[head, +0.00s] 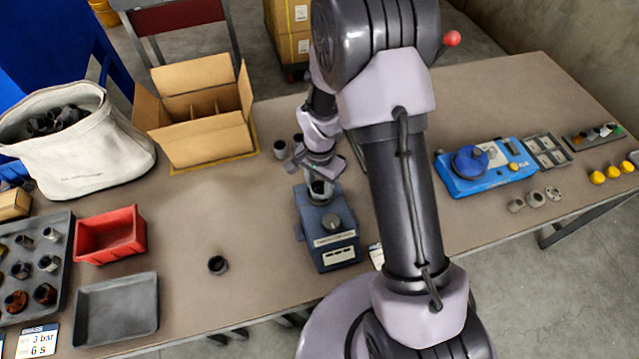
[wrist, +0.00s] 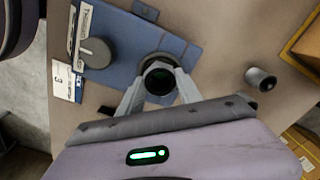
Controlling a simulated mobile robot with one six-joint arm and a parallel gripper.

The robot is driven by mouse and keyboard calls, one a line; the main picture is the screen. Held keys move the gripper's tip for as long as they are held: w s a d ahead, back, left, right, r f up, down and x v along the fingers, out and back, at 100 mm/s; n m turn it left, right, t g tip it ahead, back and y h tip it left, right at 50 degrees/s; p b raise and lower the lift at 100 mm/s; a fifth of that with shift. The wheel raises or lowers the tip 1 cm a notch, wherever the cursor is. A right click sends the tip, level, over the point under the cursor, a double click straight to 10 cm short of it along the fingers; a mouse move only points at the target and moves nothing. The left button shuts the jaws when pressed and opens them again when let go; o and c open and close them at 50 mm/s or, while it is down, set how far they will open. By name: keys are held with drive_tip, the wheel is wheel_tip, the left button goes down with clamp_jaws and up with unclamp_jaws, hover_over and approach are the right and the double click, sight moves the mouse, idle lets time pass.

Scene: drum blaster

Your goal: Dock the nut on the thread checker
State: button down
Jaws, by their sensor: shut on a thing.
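The thread checker (head: 330,238) is a blue-grey box with a round knob and a label on its front, standing on the table in front of my arm. The wrist view shows its blue top plate (wrist: 180,30) and grey knob (wrist: 95,53). My gripper (head: 321,182) is over the rear part of the checker. Its two fingers (wrist: 160,92) are shut on a grey ring-shaped nut (wrist: 158,78) with a dark bore. A dark round fitting on the checker shows just behind the nut. I cannot tell whether the nut touches it or is held just above.
A red bin (head: 110,235), a grey tray (head: 117,310) and a cardboard box (head: 205,140) are at left. A blue device (head: 485,168) is at right.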

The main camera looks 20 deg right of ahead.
drive_tip(key=shift+f+b, duration=0.6)
drive_tip(key=shift+f, duration=0.05)
drive_tip(key=c, duration=1.1)
unclamp_jaws()
wheel_tip(320, 180, up, 11)
drive_tip(key=p, duration=0.7)
drive_tip(key=shift+r, duration=0.1)
